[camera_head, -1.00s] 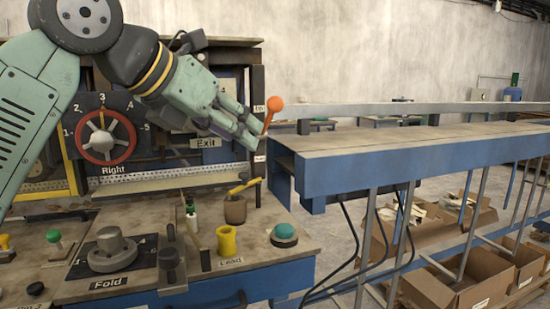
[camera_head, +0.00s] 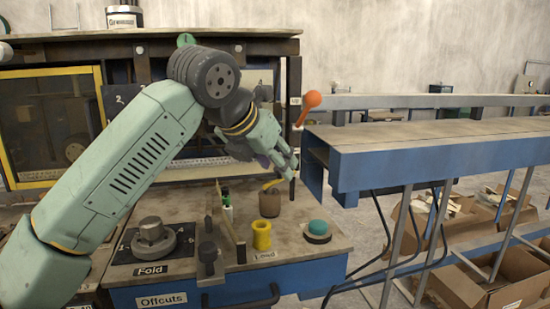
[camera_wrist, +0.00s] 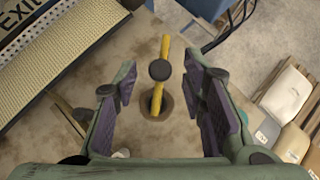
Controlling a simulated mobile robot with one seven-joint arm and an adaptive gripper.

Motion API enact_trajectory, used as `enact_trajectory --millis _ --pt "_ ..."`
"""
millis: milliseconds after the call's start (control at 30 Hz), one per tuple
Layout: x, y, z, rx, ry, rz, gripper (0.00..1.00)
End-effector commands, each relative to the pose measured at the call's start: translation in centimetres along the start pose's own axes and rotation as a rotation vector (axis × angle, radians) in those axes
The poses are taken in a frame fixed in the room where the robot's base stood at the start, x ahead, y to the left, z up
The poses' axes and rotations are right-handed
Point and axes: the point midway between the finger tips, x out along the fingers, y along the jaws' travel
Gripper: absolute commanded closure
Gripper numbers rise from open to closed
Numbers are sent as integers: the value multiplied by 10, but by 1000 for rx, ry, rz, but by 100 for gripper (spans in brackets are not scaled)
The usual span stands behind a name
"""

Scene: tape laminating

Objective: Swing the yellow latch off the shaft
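The yellow latch (camera_wrist: 165,48) is a thin yellow bar. In the wrist view it lies under a round dark knob (camera_wrist: 159,70), which hides its middle, above a brown round pot (camera_wrist: 151,108). In the head view the latch (camera_head: 272,184) shows just above the brown pot (camera_head: 269,204), partly behind my gripper. My gripper (camera_wrist: 160,82) is open and empty, with its purple-padded fingers on either side of the latch in the wrist view. In the head view my gripper (camera_head: 287,166) hangs above the latch and apart from it. The shaft itself cannot be made out.
A yellow spool (camera_head: 261,235) and a teal button (camera_head: 318,228) stand near the pot. An orange ball-ended lever (camera_head: 310,103) rises behind my gripper. The blue-sided conveyor table (camera_head: 400,163) bounds the right, with cardboard boxes (camera_head: 468,278) below it.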

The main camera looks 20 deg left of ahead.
Motion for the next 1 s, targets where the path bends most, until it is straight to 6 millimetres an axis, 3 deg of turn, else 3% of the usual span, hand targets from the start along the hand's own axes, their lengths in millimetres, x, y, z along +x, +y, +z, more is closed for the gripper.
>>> enact_trajectory --millis 300,867,1000 --pt "3 0 0 0 -1 0 63" --pt "2 0 0 1 -1 0 100" --pt "2 0 0 1 -1 0 100"
